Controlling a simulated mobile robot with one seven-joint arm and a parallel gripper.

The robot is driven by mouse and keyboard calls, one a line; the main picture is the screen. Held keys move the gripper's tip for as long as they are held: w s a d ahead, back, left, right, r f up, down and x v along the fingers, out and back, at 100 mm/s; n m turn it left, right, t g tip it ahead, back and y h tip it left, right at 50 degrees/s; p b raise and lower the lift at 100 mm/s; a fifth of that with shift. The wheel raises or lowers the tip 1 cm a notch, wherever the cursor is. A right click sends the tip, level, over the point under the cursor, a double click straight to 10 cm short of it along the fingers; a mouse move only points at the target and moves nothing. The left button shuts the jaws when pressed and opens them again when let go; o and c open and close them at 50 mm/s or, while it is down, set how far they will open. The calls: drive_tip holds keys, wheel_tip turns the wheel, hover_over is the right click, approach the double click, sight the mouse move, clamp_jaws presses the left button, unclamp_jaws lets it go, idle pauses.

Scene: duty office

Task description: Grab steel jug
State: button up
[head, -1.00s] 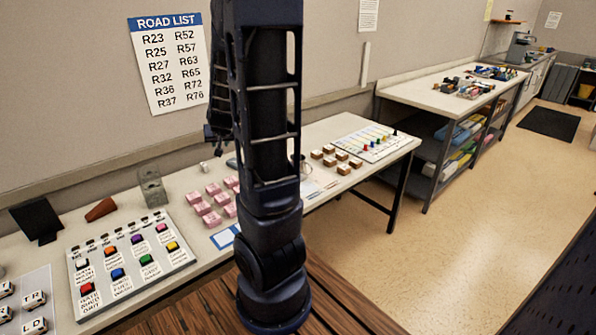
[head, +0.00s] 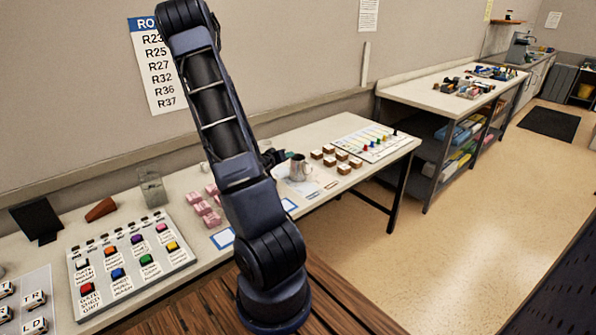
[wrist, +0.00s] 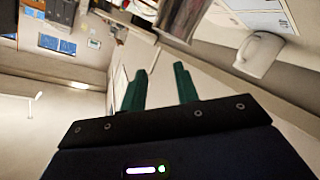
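The steel jug (head: 299,168) stands upright on the long table in the head view, left of the brown blocks. My gripper (head: 272,157) is just left of the jug there, partly hidden behind my arm. In the wrist view my gripper (wrist: 160,78) has its two green fingers apart, with nothing between them.
Brown blocks (head: 343,156) and a board with coloured pegs (head: 371,141) lie right of the jug. Pink blocks (head: 205,210) and a clear container (head: 152,188) are left of my arm. A button panel (head: 130,262) lies at the front left.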

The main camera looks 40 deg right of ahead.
drive_tip(key=s+d+g+h, duration=0.2)
drive_tip(key=s+d+h, duration=0.2)
approach(310, 166)
drive_tip(key=d, duration=0.2)
drive_tip(key=shift+w+d+f+n, duration=0.1)
drive_tip(key=shift+d+f+n, duration=0.1)
drive_tip(key=shift+d+n, duration=0.2)
drive_tip(key=shift+w+d+r, duration=0.1)
drive_tip(key=shift+d+r, duration=0.05)
drive_tip(key=shift+d, duration=0.45)
drive_tip(key=shift+w+d, duration=0.2)
drive_tip(key=shift+d, duration=1.35)
drive_tip(key=shift+w+d, duration=0.2)
drive_tip(key=shift+d, duration=1.3)
clamp_jaws()
